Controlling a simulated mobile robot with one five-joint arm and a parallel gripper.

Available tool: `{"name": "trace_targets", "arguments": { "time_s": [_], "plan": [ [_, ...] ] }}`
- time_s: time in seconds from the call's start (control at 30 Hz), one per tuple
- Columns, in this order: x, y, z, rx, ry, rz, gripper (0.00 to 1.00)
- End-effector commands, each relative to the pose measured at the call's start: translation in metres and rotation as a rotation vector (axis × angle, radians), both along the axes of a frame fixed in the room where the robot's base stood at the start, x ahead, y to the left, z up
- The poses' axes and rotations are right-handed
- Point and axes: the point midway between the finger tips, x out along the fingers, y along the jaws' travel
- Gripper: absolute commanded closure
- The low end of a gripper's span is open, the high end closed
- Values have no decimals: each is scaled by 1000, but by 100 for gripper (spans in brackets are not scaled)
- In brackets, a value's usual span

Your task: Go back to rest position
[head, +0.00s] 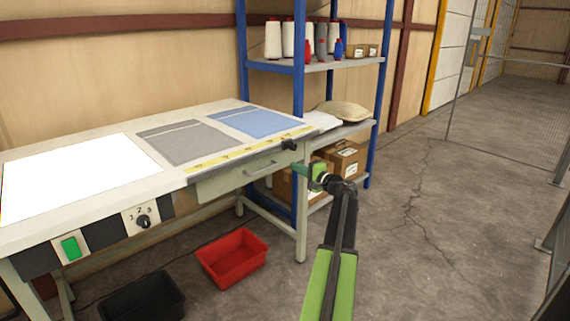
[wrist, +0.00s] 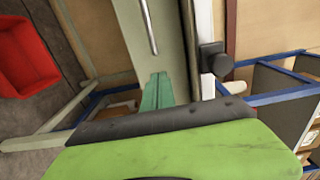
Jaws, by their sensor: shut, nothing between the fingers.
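My gripper (head: 300,169) is at the end of my green and black arm, in front of the right end of the workbench (head: 95,215). Its teal fingers also show in the wrist view (wrist: 157,92), closed together with nothing between them. The fingers point toward the bench's pale green drawer (head: 245,177), which looks shut and has a metal handle (head: 261,171). The handle also shows above the fingertips in the wrist view (wrist: 149,27). I cannot tell whether the fingers touch the drawer front.
A black knob (head: 289,145) sticks out at the bench's right corner. A blue-framed shelf (head: 300,100) with spools, pillows and cardboard boxes stands behind. A red bin (head: 231,262) and a black bin (head: 142,300) are on the floor. Open concrete floor (head: 450,220) lies to the right.

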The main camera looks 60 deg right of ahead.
Motion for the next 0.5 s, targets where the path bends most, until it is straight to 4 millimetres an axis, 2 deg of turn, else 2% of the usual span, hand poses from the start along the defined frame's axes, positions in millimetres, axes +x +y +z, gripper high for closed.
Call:
{"name": "trace_targets", "arguments": {
  "time_s": [0.03, 0.2, 0.5],
  "plan": [
    [-14, 4, 0, 0, 0, -3, 100],
    [-41, 11, -1, 0, 1, -1, 100],
    [-49, 13, -1, 0, 1, 3, 100]
  ]
}}
